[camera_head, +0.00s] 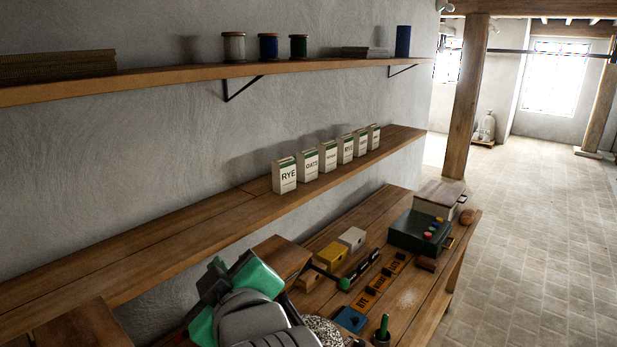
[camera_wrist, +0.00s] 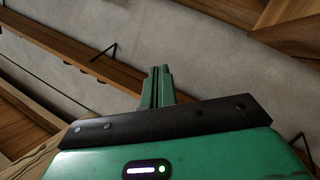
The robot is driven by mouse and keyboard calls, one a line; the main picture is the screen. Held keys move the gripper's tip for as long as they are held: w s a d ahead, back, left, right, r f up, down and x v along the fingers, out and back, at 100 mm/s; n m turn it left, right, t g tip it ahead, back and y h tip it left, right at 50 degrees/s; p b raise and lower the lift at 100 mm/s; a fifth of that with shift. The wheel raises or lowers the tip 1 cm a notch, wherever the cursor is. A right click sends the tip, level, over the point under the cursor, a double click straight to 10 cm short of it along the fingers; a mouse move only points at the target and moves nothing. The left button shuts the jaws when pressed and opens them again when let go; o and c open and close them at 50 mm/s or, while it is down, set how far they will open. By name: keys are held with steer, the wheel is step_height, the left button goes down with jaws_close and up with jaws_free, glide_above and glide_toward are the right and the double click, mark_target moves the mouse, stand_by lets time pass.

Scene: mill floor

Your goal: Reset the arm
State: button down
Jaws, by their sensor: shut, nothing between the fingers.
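My gripper (camera_wrist: 160,72) shows in the wrist view as two green fingers pressed together with nothing between them. They point at the plain grey wall (camera_wrist: 215,75), with a wooden shelf (camera_wrist: 75,45) to their left. The fingers look clear of everything there. In the head view my grey and green arm fills the bottom middle, in front of the lower shelf and the near end of the workbench (camera_head: 408,300). I cannot make out the fingertips in that view.
Several labelled grain cartons (camera_head: 308,163) stand on the lower shelf (camera_head: 225,212). Spools (camera_head: 268,46) stand on the upper shelf (camera_head: 170,76). The bench holds a dark box with coloured knobs (camera_head: 412,235), a yellow block (camera_head: 331,256) and orange labels (camera_head: 379,283). The tiled floor (camera_head: 540,230) at right is clear.

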steer(key=s+d+r+m+t+h+p, duration=0.1)
steer(key=s+d+r+m+t+h, duration=0.3)
steer(key=s+r, duration=0.5)
steer(key=s+d+r+m+t+h+p, duration=0.1)
steer(key=s+d+r+m+t+h, duration=0.3)
steer(key=s+d+r+m+t, duration=0.3)
step_height(320, 180, up, 3)
steer(key=shift+s+d+f+m, duration=0.1)
steer(key=shift+s+d+m, duration=0.8)
steer(key=shift+d+m, duration=0.3)
